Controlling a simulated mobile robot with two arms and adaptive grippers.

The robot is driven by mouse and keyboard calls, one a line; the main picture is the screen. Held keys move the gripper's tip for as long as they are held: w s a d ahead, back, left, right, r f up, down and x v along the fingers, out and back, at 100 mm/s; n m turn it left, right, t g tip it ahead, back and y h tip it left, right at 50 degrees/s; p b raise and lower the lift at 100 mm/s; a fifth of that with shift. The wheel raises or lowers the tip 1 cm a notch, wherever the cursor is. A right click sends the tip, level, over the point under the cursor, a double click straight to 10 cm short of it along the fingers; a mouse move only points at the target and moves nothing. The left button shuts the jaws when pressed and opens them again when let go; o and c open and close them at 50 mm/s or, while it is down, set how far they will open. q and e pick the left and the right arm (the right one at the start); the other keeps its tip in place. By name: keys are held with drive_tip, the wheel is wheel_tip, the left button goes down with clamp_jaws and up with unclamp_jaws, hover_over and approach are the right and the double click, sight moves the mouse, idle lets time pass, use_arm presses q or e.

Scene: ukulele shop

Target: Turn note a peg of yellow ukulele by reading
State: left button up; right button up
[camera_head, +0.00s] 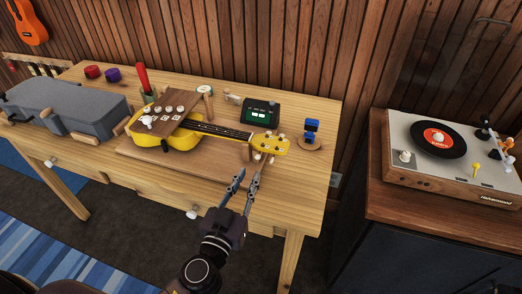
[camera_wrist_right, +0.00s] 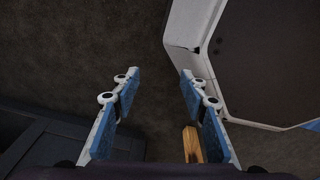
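The yellow ukulele (camera_head: 185,138) lies on a wooden board on the workbench, its neck pointing right. Its headstock (camera_head: 275,144) is at the right end, with small pale tuning pegs along its edges; their note letters are too small to read. A dark tuner (camera_head: 260,112) with a lit green display sits behind the neck. My left gripper (camera_head: 249,173) is open and empty, just in front of and below the headstock, its fingers apart and pointing toward it. My right gripper (camera_wrist_right: 159,72) is open and empty over dark floor in the right wrist view, away from the ukulele.
The workbench (camera_head: 310,185) holds a grey instrument case (camera_head: 70,105) at left, and a blue figure (camera_head: 312,128) on a round base near the headstock. A brown panel with white knobs (camera_head: 167,108) overlaps the ukulele body. A record player (camera_head: 450,160) stands at right.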

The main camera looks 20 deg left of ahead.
sight(257, 159)
use_arm(q)
drive_tip(key=shift+w+r, duration=0.2)
drive_tip(key=shift+w, duration=0.2)
drive_tip(key=w+p, duration=0.2)
drive_tip(key=w, duration=0.1)
drive_tip(key=shift+w+r, duration=0.1)
drive_tip(key=shift+r, duration=0.1)
drive_tip(key=shift+w+d+f+p, duration=0.1)
drive_tip(key=shift+w+p, duration=0.05)
drive_tip(key=shift+w, duration=0.45)
drive_tip(key=shift+w+f+p, duration=0.1)
drive_tip(key=shift+w+p, duration=0.05)
drive_tip(key=shift+w, duration=0.7)
drive_tip(key=shift+w+f, duration=0.1)
drive_tip(key=c, duration=0.5)
clamp_jaws()
use_arm(e)
drive_tip(key=shift+s+a+r, duration=0.15)
drive_tip(key=shift+s+r, duration=1.15)
drive_tip(key=shift+s, duration=0.3)
